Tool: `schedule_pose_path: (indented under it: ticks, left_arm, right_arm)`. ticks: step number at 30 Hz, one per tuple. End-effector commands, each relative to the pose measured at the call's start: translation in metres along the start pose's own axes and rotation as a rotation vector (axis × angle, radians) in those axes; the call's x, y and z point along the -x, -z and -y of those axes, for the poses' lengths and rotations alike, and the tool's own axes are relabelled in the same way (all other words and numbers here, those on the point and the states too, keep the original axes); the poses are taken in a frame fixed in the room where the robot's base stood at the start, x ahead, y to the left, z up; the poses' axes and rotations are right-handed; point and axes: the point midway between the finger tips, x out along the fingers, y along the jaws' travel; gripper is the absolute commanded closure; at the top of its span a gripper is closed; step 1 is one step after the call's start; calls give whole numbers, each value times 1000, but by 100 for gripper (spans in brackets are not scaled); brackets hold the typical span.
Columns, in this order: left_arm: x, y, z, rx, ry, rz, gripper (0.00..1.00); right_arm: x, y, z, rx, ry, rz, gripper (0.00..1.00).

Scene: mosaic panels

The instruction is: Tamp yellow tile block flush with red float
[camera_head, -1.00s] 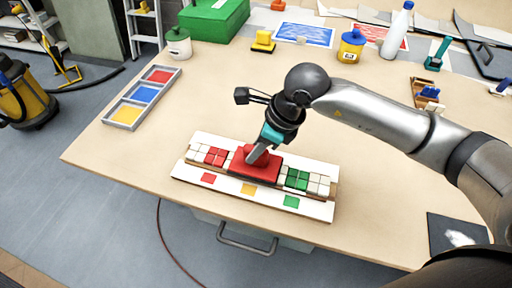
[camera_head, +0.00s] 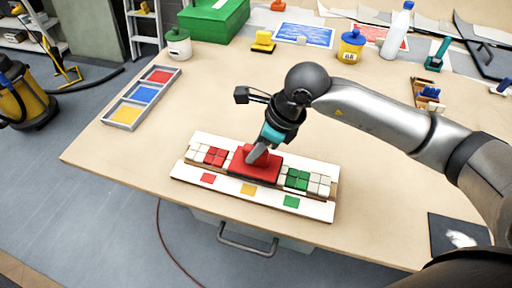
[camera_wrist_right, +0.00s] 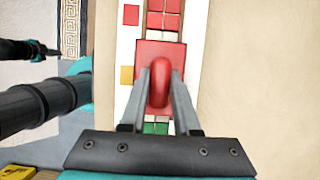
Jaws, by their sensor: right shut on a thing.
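The red float (camera_head: 255,166) lies flat over the middle of the white mosaic panel (camera_head: 235,192), between the red tiles (camera_head: 215,156) and the green tiles (camera_head: 297,180). The yellow tile block is hidden, and the float covers the place between red and green. My right gripper (camera_head: 256,156) is shut on the float's handle from above. In the right wrist view my right gripper (camera_wrist_right: 160,88) has its two fingers on either side of the rounded red handle (camera_wrist_right: 160,80).
Red, yellow (camera_head: 248,189) and green squares mark the panel's front strip. A tray with red, blue and yellow compartments (camera_head: 124,115) lies at left.

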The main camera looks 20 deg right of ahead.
Motion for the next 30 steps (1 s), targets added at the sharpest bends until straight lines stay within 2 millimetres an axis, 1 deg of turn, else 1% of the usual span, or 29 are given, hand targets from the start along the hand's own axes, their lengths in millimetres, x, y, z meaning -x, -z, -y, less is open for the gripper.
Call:
schedule_pose_path:
  ticks: [1, 10, 13, 30]
  left_arm:
    - [0, 0, 0, 0, 0, 0, 100]
    - [0, 0, 0, -1, -1, 0, 100]
    - [2, 0, 0, -1, -1, 0, 100]
    - [32, 3, 0, -1, -1, 0, 100]
  right_arm:
    - [-5, 5, -3, -4, -10, -15, 100]
    - [-5, 6, -3, -4, -10, -16, 100]
    - [-2, 4, -3, -4, -10, -17, 100]
    - [43, -17, -1, 0, -3, -6, 100]
